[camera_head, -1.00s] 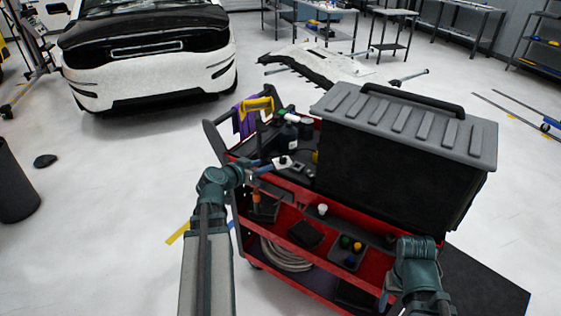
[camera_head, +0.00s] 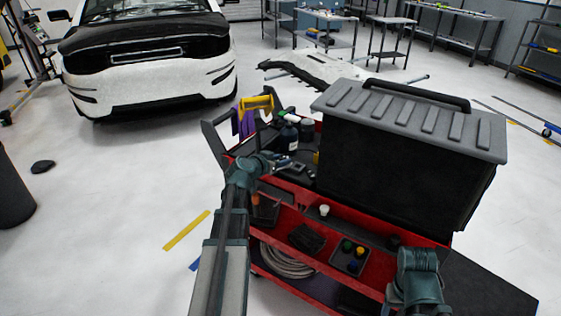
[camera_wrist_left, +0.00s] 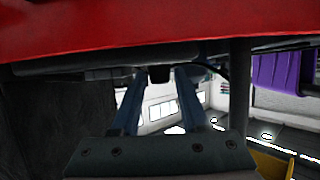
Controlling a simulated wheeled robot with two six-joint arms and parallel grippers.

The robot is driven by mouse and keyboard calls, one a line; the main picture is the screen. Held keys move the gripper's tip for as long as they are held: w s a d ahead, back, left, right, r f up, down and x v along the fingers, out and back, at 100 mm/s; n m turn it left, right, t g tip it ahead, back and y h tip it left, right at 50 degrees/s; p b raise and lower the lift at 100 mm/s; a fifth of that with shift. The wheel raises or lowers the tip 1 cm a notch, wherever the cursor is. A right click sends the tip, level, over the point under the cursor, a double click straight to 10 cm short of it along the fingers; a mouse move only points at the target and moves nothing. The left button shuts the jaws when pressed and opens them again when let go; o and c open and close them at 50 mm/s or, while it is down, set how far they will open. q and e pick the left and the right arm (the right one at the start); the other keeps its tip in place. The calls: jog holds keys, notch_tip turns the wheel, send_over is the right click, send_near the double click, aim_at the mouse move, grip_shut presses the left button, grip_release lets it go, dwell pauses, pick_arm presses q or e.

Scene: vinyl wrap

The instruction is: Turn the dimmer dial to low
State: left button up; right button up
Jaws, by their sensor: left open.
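My left gripper (camera_head: 284,162) reaches over the near left part of the red cart's top in the head view. In the left wrist view its two blue fingers (camera_wrist_left: 161,78) are open and apart. A small dark knob (camera_wrist_left: 159,75), which looks like the dimmer dial, shows between the fingertips against a dark grey bar. I cannot tell whether either finger touches it. Its setting and any markings are not readable. In the head view I cannot make out the dial near the gripper. My right arm shows at the lower right, but its gripper is out of sight.
A large black case with a grey ribbed lid (camera_head: 408,116) fills the cart's right side. Bottles (camera_head: 288,134) and a yellow-handled tool (camera_head: 258,103) stand beyond my left gripper. The cart's red lower shelf (camera_head: 290,237) holds small items. Open floor lies to the left.

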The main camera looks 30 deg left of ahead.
pick_arm(q)
grip_shut()
jog(key=shift+s+d+n+y, duration=0.1)
jog(key=shift+d+n+y, duration=0.15)
jog(key=shift+y, duration=0.25)
jog(key=shift+n+y, duration=0.5)
jog(key=shift+n, duration=0.05)
jog(key=shift+d+n+g+y, duration=0.2)
jog(key=shift+n+g+y, duration=0.2)
jog(key=shift+n+y, duration=1.4)
jog(key=shift+w+d+n+g+y, duration=0.1)
jog(key=shift+w+n+g+y, duration=0.05)
jog(key=shift+n+g+y, duration=0.8)
jog(key=shift+w+d+n+g+y, duration=0.15)
jog(key=shift+n+g+y, duration=0.4)
jog(key=shift+n+y, duration=0.7)
jog(key=shift+n+g+y, duration=0.5)
